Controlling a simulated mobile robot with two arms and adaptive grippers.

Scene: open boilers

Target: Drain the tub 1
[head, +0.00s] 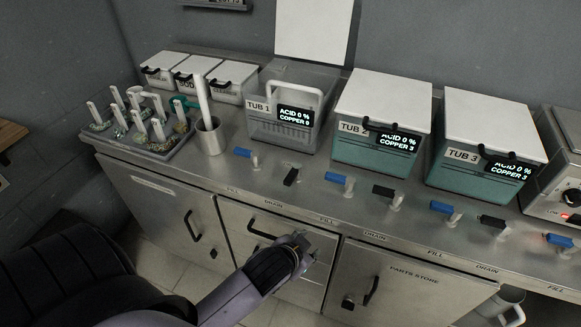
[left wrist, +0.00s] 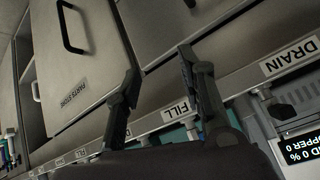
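Tub 1 (head: 258,128) is grey and see-through, with a white handle across its open top. Its display (head: 295,114) reads acid 0 %, copper 0, and I see no liquid in it. In front stand a blue fill valve (head: 243,153) and a black drain valve (head: 291,176). The black handle points at a different angle from the other valve handles. My left gripper (head: 303,243) is below the counter edge, in front of the cabinets, apart from the valves. In the left wrist view its two fingers (left wrist: 160,85) are spread with nothing between them. My right gripper is not in view.
Tub 2 (head: 372,150) and tub 3 (head: 478,180) stand to the right with white lids shut and teal contents. A metal cup (head: 209,137) and a rack tray (head: 150,145) stand left. Cabinet handles (head: 371,290) stick out below the counter.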

